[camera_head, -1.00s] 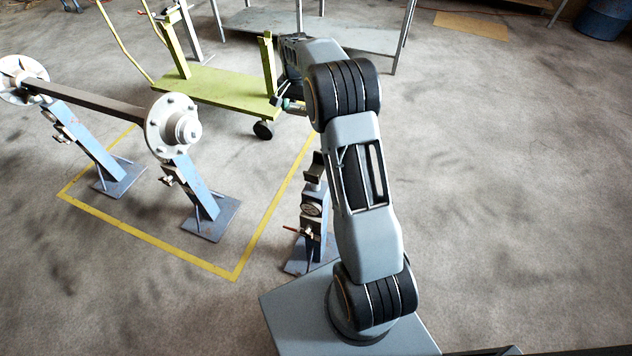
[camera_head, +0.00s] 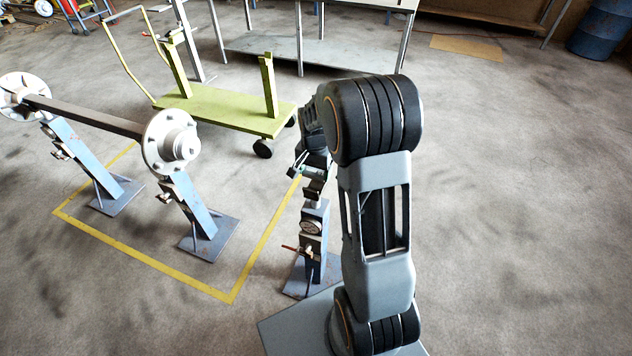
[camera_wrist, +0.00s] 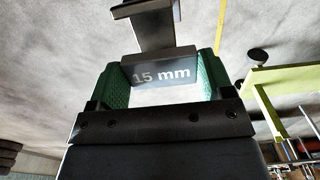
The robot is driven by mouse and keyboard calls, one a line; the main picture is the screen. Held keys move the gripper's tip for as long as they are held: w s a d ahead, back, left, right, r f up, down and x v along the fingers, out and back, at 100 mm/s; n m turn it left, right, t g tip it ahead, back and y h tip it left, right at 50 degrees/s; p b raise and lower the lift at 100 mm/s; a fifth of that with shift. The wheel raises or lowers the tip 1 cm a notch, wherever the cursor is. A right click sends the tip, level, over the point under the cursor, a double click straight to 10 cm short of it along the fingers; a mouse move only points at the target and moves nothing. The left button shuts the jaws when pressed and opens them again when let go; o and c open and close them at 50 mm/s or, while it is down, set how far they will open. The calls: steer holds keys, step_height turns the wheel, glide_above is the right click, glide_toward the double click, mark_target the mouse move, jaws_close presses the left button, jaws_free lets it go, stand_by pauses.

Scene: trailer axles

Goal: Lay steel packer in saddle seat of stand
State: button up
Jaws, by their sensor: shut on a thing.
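The steel packer (camera_wrist: 160,75) is a grey block marked "15 mm" in the wrist view. My gripper (camera_wrist: 162,84) is shut on it, with a green pad at each end. A dark grey part that looks like the stand's saddle (camera_wrist: 152,28) shows just beyond the packer; I cannot tell whether they touch. In the head view the blue-grey stand (camera_head: 314,222) stands upright in front of my base, with its dark saddle (camera_head: 314,189) on top. My gripper (camera_head: 308,171) is just above the saddle there, and the packer is hard to make out.
An axle (camera_head: 85,115) with white hubs rests on two blue stands to the left, inside a yellow floor outline (camera_head: 150,262). A green trolley (camera_head: 215,108) stands behind, also seen at right in the wrist view. The floor to the right is clear.

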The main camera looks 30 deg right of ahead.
mark_target(316, 178)
steer(key=shift+s+f, duration=0.35)
steer(key=shift+f, duration=1.65)
steer(key=shift+f+b, duration=0.2)
steer(key=shift+b, duration=0.15)
steer(key=o, duration=1.2)
